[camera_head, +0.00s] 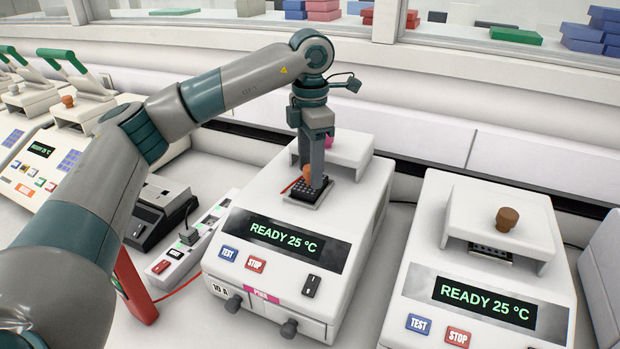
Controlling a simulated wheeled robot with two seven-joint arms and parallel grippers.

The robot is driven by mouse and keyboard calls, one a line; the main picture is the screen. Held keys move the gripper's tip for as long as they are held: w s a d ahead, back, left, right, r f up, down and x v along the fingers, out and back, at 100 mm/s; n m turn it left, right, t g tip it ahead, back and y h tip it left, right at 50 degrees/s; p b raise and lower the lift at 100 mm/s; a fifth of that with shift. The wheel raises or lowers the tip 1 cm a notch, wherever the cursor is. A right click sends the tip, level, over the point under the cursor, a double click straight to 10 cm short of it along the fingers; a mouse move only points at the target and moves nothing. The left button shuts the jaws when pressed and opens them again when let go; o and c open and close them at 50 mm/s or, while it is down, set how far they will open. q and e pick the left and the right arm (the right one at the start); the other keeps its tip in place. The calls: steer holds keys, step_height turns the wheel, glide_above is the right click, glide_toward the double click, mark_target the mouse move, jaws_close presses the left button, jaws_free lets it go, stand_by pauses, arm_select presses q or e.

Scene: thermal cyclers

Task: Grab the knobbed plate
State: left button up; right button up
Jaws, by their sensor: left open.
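The knobbed plate appears to be the small dark plate (303,194) in the block of the middle thermal cycler (295,222), with an orange-brown knob (307,172) partly hidden by my gripper. My left gripper (316,185) reaches down from above, open, with its fingers pointing down at the plate and close to the knob. Whether the fingers touch the knob or plate cannot be told. My right gripper is not in view.
The middle cycler's raised lid (345,150) stands just behind the gripper. Another cycler with a brown knob (507,219) on its lid stands to the right. A power strip (185,245) and dark device (158,210) lie to the left.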

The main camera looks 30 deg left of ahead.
arm_select(q)
steer(key=shift+f, duration=0.35)
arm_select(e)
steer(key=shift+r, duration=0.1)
arm_select(q)
steer(key=shift+c, duration=0.7)
jaws_close()
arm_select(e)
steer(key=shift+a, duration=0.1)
arm_select(q)
steer(key=shift+r, duration=0.2)
